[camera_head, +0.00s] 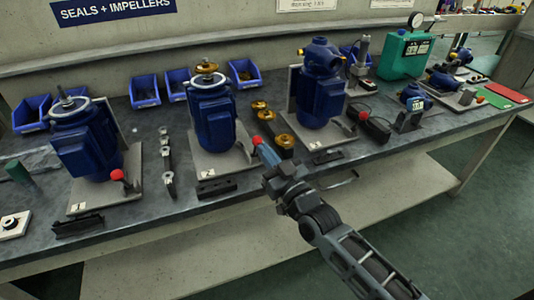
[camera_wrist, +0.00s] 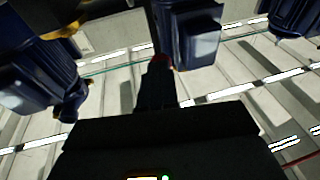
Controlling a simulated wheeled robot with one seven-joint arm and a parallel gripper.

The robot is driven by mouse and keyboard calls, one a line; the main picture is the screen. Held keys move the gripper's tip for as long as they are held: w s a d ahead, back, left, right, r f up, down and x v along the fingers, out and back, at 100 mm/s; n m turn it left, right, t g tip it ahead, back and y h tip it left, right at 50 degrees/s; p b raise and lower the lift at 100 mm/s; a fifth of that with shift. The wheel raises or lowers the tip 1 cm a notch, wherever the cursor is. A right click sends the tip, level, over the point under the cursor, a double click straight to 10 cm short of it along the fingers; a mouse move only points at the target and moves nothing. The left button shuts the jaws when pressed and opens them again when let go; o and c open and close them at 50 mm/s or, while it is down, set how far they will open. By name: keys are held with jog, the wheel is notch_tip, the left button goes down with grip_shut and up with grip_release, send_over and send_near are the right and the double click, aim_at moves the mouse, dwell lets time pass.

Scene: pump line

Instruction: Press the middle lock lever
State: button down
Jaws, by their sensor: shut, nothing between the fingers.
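The middle lock lever shows as a red knob (camera_head: 257,140) at the right edge of the middle station's plate (camera_head: 228,163), marked 2. A blue pump motor (camera_head: 213,118) stands upright on that plate. My gripper (camera_head: 264,152) is shut and empty, its tip at or just beside the red knob. In the wrist view the red knob (camera_wrist: 162,60) shows right at the end of my shut fingers (camera_wrist: 158,78). I cannot tell whether they touch. The lever's arm below the knob is hidden by my gripper.
Similar red knobs stand at the left station (camera_head: 117,174) and the right station (camera_head: 363,115). Brass impellers (camera_head: 281,140) lie just behind my gripper. A left motor (camera_head: 85,145) and right motor (camera_head: 320,95) flank the middle one. Blue bins (camera_head: 145,91) line the wall.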

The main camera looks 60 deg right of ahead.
aim_at(261, 139)
jog(key=w+r+g+p, duration=0.1)
jog(key=p, duration=0.2)
jog(key=w+d+r+g+y+p, duration=0.1)
jog(key=p, duration=0.3)
jog(key=w+d+r+m+g+p, duration=0.1)
jog(key=p, duration=0.2)
jog(key=shift+g+y+p, duration=0.3)
jog(key=shift+g, duration=0.1)
jog(key=w, duration=0.1)
jog(key=w+d+g, duration=0.1)
jog(key=w+d, duration=0.1)
jog(key=shift+w+d+r+y+p, duration=0.1)
jog(key=shift+r+y+p, duration=0.2)
jog(key=shift+r+p, duration=0.1)
jog(key=shift+w+r, duration=0.15)
